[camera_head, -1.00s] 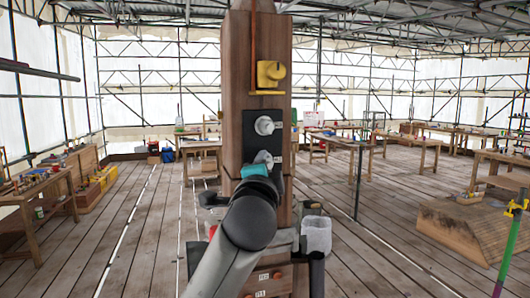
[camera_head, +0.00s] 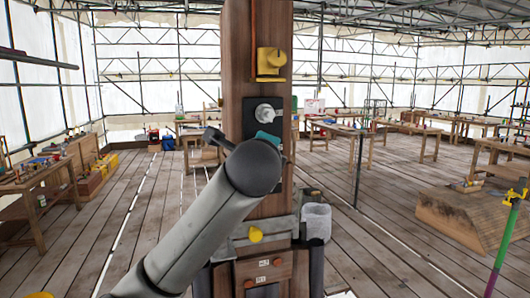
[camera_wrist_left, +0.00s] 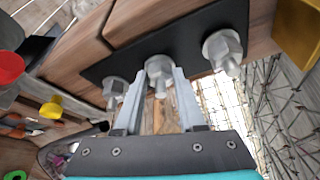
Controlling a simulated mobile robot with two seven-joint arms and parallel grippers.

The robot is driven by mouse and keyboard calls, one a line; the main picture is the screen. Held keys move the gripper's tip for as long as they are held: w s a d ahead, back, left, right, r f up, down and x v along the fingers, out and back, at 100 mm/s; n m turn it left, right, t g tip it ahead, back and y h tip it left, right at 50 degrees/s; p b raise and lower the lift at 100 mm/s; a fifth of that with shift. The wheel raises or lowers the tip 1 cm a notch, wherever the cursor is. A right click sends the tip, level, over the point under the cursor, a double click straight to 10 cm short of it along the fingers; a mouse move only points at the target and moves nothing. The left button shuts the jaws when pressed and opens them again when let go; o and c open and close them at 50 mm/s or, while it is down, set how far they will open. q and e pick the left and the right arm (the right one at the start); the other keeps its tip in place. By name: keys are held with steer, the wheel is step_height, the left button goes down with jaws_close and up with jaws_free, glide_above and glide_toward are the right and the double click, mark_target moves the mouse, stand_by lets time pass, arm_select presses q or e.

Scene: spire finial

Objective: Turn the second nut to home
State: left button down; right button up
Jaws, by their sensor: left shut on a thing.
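A black plate (camera_wrist_left: 195,42) on the wooden post carries three grey metal nuts in a row. In the left wrist view, the fingers of my left gripper (camera_wrist_left: 159,80) are on either side of the middle nut (camera_wrist_left: 159,71) and shut on it. One nut (camera_wrist_left: 114,88) is to the left and another (camera_wrist_left: 223,48) to the right, both free of the fingers. In the head view, the top nut (camera_head: 264,113) shows on the plate (camera_head: 252,101); my left arm hides the lower nuts and the fingertips. My right gripper is not in view.
A yellow bracket (camera_head: 270,64) is on the post (camera_head: 238,80) above the plate. Lower down are a yellow knob (camera_head: 255,235) and a white bucket (camera_head: 316,221). Workbenches stand to both sides, with open plank floor between.

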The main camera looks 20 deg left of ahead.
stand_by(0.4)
arm_select(q)
steer(key=c, duration=0.5)
jaws_free()
steer(key=v, duration=1.5)
steer(key=shift+s, duration=0.1)
